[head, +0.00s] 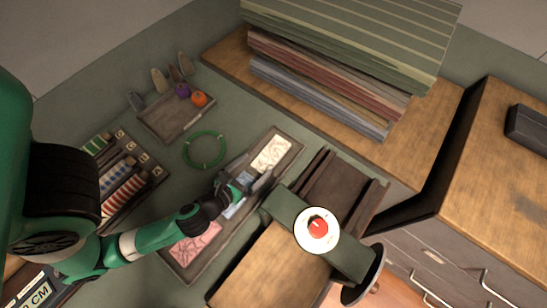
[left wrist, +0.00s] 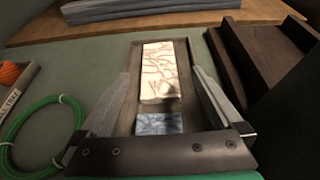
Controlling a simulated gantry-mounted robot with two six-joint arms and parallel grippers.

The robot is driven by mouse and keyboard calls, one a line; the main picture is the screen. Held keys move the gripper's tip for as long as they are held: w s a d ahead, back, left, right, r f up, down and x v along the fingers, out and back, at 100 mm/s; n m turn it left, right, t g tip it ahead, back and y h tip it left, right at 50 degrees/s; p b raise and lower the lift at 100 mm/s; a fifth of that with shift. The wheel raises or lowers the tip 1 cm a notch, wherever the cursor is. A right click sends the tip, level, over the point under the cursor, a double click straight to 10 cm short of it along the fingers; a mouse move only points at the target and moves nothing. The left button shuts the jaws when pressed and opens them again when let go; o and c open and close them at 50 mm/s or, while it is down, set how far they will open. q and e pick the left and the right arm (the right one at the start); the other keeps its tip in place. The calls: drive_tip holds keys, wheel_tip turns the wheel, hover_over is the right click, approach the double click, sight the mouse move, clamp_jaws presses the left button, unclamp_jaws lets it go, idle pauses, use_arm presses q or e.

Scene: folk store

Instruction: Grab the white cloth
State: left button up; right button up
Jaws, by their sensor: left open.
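The white cloth (head: 271,153) is folded, with thin reddish-brown line patterns, and lies at the far end of a long dark tray (head: 294,139). It also shows in the left wrist view (left wrist: 158,72). A blue cloth (head: 236,206) lies in the middle of the tray and a pink one (head: 195,243) at the near end. My left gripper (head: 245,184) is over the blue cloth, just short of the white one. Its fingers are open and empty, on either side of the white cloth's line in the left wrist view. It partly hides the blue cloth. My right gripper is not seen.
A green ring (head: 204,149) lies left of the tray. A small tray (head: 163,127) holds an orange ball (head: 199,99) and a purple one (head: 182,91). A dark wooden stand (head: 345,190) is close on the right. Stacked folded fabrics (head: 330,75) lie behind.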

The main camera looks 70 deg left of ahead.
use_arm(q)
drive_tip(key=shift+s+f, duration=0.15)
drive_tip(key=shift+f, duration=0.6)
drive_tip(key=shift+a+r, duration=0.1)
drive_tip(key=shift+a, duration=0.05)
approach(275, 149)
drive_tip(key=b+x, duration=0.1)
drive_tip(key=x, duration=0.2)
drive_tip(key=shift+w+a, duration=0.1)
drive_tip(key=shift+w, duration=0.2)
drive_tip(key=b+x, duration=0.2)
drive_tip(key=x, duration=0.2)
drive_tip(key=shift+a+f, duration=0.1)
drive_tip(key=shift+f, duration=0.15)
drive_tip(key=shift+w+a, duration=0.25)
drive_tip(key=shift+w, duration=0.15)
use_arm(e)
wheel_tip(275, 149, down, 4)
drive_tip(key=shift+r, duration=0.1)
use_arm(q)
drive_tip(key=shift+c, duration=0.3)
